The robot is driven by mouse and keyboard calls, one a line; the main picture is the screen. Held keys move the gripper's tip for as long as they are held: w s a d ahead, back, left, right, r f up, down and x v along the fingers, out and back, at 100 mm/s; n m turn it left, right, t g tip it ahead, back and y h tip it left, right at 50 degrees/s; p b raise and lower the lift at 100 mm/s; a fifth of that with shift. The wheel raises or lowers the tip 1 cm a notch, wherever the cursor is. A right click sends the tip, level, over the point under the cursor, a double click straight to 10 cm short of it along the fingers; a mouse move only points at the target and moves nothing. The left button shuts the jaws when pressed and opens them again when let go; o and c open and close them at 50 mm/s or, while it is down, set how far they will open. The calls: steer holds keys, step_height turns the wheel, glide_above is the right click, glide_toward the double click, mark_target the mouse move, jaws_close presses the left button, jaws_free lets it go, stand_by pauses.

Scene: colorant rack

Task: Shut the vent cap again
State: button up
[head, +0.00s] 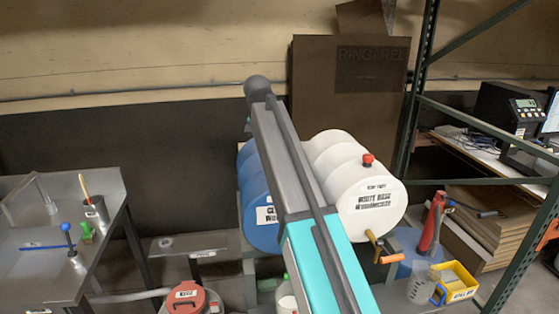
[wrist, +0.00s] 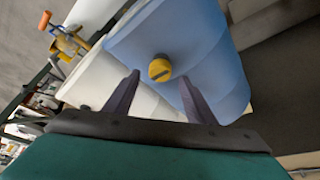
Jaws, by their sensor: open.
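A yellow round cap (wrist: 160,68) with a dark slot across it sits on the end face of the blue drum (wrist: 195,50) in the wrist view. My gripper (wrist: 158,78) is open and empty. Its two dark fingers point toward the cap, one on each side of it in the picture; I cannot tell how far off it is. In the head view the blue drum (head: 256,190) is partly hidden by my arm, and neither the yellow cap nor my gripper shows there.
A white drum (head: 350,165) with a red cap (head: 367,160) lies beside the blue one. A yellow tap with an orange handle (head: 390,259) juts from its lower front. A yellow bin (head: 455,280) and a green rack frame (head: 408,130) stand at right, a steel table (head: 40,260) at left.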

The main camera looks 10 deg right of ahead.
steer(key=b+v, duration=0.2)
steer(key=v, duration=0.8)
steer(key=shift+r, duration=0.4)
steer(key=shift+s+f, duration=0.1)
steer(key=shift+s, duration=0.05)
